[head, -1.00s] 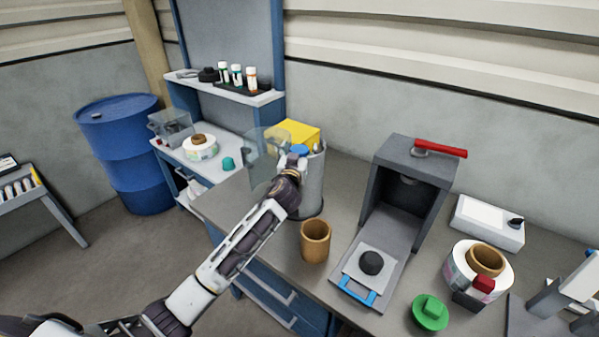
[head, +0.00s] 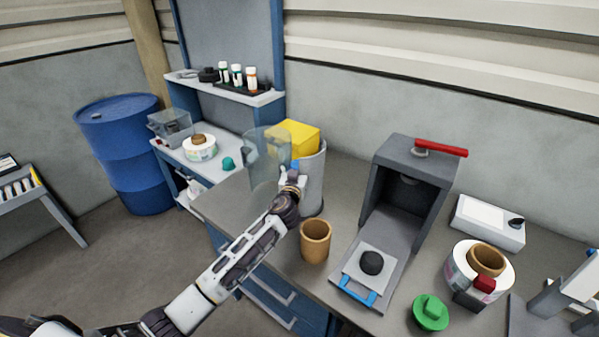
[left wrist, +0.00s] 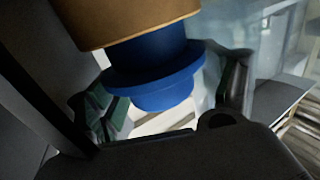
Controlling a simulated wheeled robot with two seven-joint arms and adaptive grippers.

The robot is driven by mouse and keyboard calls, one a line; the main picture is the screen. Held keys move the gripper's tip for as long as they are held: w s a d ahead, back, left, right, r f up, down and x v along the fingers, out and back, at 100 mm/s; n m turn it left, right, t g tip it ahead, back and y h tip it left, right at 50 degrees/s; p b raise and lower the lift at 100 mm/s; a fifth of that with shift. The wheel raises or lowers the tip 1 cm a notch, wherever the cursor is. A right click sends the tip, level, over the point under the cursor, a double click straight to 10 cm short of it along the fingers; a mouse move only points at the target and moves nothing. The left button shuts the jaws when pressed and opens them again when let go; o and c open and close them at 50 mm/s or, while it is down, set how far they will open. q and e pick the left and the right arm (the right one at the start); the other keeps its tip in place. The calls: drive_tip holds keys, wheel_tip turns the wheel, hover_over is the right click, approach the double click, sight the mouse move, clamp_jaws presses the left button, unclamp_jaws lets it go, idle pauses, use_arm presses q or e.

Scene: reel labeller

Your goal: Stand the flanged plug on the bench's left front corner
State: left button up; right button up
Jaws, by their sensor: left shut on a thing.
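My left gripper (head: 292,176) is shut on the blue flanged plug (head: 295,165), above the bench in front of the grey cylinder. In the left wrist view the plug (left wrist: 150,78) shows its wide flange and shorter stub between the dark fingers (left wrist: 165,105). A tan round piece (left wrist: 125,18) borders the plug's upper part there; I cannot tell whether they touch. The bench (head: 230,208) has its left front corner to the left of the gripper, with bare top around it. My right gripper is not in view.
A clear cylinder (head: 262,162) stands just left of the gripper, with a grey cylinder (head: 313,185) and yellow box (head: 297,136) behind. A brown tube (head: 316,242) stands near the front edge. A grey press (head: 385,240) and green flanged piece (head: 430,314) are farther right.

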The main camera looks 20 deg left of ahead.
use_arm(q)
drive_tip(key=shift+f, duration=1.05)
drive_tip(key=shift+f+b, duration=0.2)
drive_tip(key=shift+b, duration=0.2)
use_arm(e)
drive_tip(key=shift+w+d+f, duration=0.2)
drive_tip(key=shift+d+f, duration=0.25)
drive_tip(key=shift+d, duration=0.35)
use_arm(q)
drive_tip(key=o, duration=1)
drive_tip(key=shift+o, duration=0.2)
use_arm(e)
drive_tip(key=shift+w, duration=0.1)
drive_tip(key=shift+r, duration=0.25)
